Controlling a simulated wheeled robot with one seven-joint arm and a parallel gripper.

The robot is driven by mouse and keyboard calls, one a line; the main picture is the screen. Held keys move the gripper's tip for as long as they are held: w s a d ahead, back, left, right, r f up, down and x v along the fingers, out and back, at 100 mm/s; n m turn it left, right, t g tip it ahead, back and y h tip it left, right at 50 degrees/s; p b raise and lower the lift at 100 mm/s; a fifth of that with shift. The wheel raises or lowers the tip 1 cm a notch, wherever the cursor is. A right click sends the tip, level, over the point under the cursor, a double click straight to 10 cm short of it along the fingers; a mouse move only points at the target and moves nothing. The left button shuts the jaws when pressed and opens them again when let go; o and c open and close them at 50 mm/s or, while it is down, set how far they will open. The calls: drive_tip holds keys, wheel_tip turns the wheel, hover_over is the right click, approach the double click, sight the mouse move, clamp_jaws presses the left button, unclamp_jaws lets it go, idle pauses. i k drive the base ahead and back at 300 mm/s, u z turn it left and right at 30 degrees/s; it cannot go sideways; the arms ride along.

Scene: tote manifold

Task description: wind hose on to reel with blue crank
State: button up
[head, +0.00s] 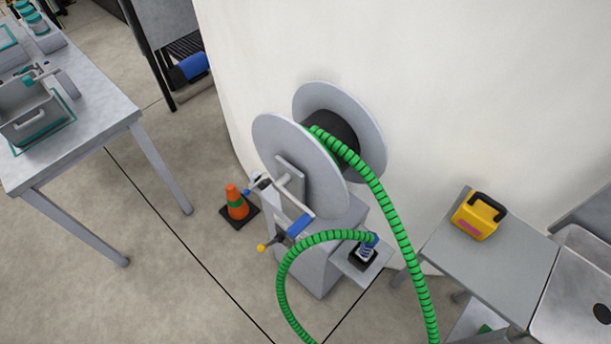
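A hose reel with two grey discs (290,160) and a black drum (333,128) stands on a grey pedestal against a pale curved wall. A green ribbed hose (378,190) comes over the drum and hangs down past the bottom edge of the picture. Another stretch of it loops up to a blue and black fitting (366,250) on a small side shelf. The crank (285,184) is on the near disc, with a blue handle (300,223) at its lower right end. My gripper is not in view.
A metal table (110,108) with a grey tote (36,116) is at left. A yellow box (476,217) sits on a grey table (505,262) at right.

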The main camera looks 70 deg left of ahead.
sight(327, 106)
drive_tip(key=u, duration=2.55)
drive_tip(key=k, duration=0.5)
drive_tip(key=u, duration=1.75)
drive_tip(key=i, duration=1.3)
drive_tip(key=z, duration=2.8)
